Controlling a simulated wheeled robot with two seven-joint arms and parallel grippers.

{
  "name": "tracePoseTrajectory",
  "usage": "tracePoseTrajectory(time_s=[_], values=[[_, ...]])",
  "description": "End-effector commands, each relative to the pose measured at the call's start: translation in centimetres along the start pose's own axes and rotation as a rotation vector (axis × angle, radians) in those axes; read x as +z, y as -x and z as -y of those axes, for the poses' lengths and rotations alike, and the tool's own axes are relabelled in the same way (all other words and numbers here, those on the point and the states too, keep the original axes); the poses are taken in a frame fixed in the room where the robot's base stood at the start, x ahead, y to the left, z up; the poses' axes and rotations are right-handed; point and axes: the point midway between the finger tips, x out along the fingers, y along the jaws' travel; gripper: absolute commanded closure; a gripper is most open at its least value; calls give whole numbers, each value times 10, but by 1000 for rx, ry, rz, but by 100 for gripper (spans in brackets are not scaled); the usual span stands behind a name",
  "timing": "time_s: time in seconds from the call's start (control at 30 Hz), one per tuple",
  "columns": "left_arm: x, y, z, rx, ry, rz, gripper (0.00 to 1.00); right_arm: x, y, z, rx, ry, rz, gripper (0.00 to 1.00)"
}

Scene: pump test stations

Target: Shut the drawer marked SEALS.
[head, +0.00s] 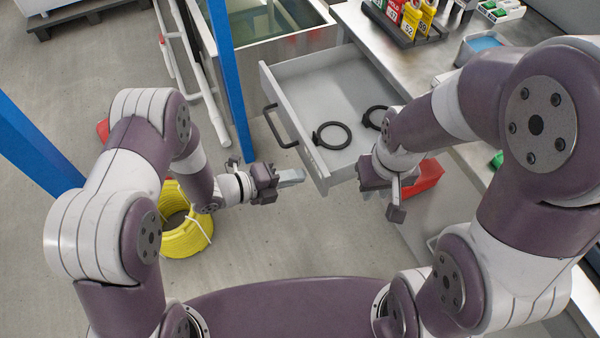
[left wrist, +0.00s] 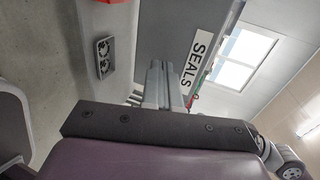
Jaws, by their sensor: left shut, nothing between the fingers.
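The grey drawer (head: 325,92) stands pulled out from the bench, with two black rings inside, one partly behind my right arm. Its dark handle (head: 280,128) is on the front, which faces left. The SEALS label (left wrist: 195,58) shows on the drawer front in the left wrist view. My left gripper (head: 291,178) is shut and empty, just in front of the drawer front's near end. Its fingertips (left wrist: 164,84) point at the front beside the label; I cannot tell if they touch. My right gripper (head: 396,200) is beside the drawer's near side; its finger gap is unclear.
A blue post (head: 230,80) stands left of the drawer, near a water tank (head: 275,45). A yellow hose coil (head: 185,235) lies on the floor under my left arm. A red bin (head: 428,178) is by my right gripper. Tags and trays stand on the bench top (head: 385,50).

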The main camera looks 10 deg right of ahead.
Motion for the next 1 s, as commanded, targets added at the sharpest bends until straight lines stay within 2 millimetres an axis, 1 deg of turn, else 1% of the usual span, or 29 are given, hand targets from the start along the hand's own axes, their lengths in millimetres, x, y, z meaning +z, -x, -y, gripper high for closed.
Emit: tracePoseTrajectory(time_s=[0.1,0.2,0.57,0.67,0.77,0.87,0.97,1.0], values=[[0,-11,4,1,-2,-2,100,0,0,0,0,0,0,77],[0,-15,4,1,1,0,100,0,0,0,0,0,0,77],[0,-16,5,1,1,1,100,0,0,0,0,0,0,77],[0,-20,6,1,0,0,100,0,-2,0,0,0,0,77],[0,-28,8,0,-3,-2,100,1,-5,0,0,0,0,77],[0,-43,11,-1,-4,-3,100,1,-11,0,0,0,0,77],[0,-64,17,-2,-5,-3,100,2,-19,0,0,0,0,77],[-1,-74,19,-1,-4,-4,100,3,-23,0,0,0,0,77]])
